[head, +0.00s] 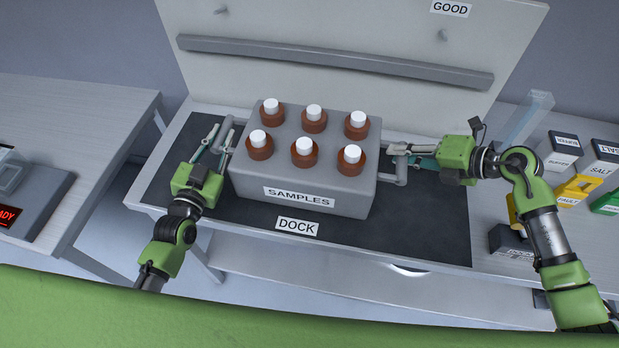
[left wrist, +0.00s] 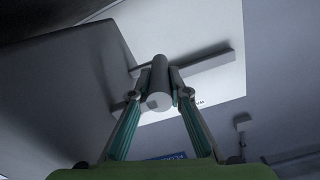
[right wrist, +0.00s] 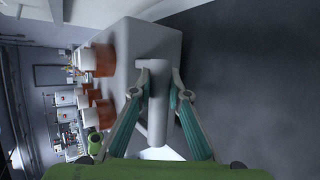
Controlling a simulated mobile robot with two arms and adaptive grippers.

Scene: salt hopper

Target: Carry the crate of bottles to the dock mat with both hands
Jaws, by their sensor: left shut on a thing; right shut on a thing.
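The grey crate (head: 340,190) labelled SAMPLES holds several brown bottles with white caps (head: 304,150). It sits over the dark dock mat (head: 425,215), behind the DOCK label; I cannot tell whether its base touches the mat. My left gripper (head: 222,140) is shut on the crate's left handle, which shows between the fingers in the left wrist view (left wrist: 158,88). My right gripper (head: 398,157) is shut on the crate's right handle, which shows between the fingers in the right wrist view (right wrist: 157,105). The crate looks level.
A back panel (head: 350,30) with a grey rail (head: 330,62) stands behind the mat. Salt and buffer boxes (head: 600,158), a clear tube (head: 528,118) and yellow pieces (head: 578,188) stand at the right. Another table (head: 85,115) with a device is at the left. The mat's right part is bare.

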